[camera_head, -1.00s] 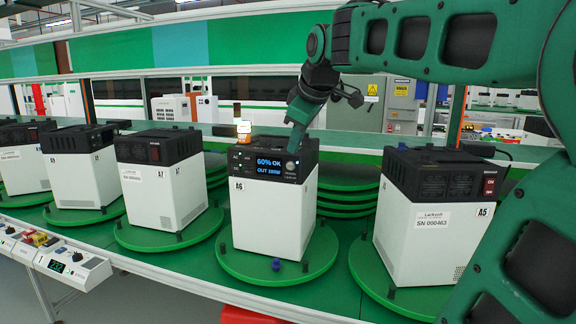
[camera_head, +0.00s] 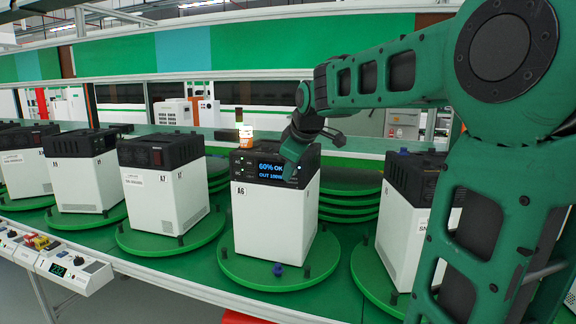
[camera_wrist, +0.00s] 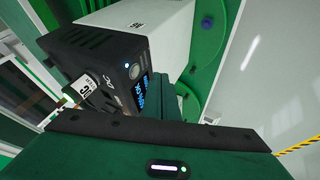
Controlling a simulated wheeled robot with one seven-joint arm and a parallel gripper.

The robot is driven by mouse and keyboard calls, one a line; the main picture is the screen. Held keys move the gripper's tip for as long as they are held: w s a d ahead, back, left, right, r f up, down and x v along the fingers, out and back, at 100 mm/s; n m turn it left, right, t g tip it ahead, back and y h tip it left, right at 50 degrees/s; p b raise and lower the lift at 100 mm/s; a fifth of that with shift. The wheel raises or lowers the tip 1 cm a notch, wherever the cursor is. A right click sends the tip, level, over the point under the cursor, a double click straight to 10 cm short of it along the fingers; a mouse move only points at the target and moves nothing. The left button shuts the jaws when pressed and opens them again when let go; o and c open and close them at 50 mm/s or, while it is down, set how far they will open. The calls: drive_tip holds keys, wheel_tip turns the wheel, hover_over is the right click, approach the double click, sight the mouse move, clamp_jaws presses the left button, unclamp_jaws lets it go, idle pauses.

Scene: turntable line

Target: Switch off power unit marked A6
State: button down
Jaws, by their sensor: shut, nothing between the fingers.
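The power unit A6 (camera_head: 262,230) is a white box with a black top, upright on a round green plate (camera_head: 232,275). Its label A6 (camera_head: 241,191) is on the white front. Its lit display (camera_head: 270,172) reads 60% OK and is partly covered at the right. The wrist view shows the unit's black top (camera_wrist: 95,55) and a round button (camera_wrist: 134,71) near a small light. I cannot tell whether the fingertips touch the panel.
Unit A7 (camera_head: 165,200) stands on its own plate to the left. The unit at right (camera_head: 400,225) is largely hidden by my arm. A stack of green plates (camera_head: 345,205) is behind to the right.

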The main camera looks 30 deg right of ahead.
drive_tip(key=shift+w+d+r, duration=0.1)
drive_tip(key=shift+w+d, duration=0.35)
drive_tip(key=shift+d, duration=0.2)
drive_tip(key=shift+w+d, duration=0.45)
drive_tip(key=shift+d, duration=0.2)
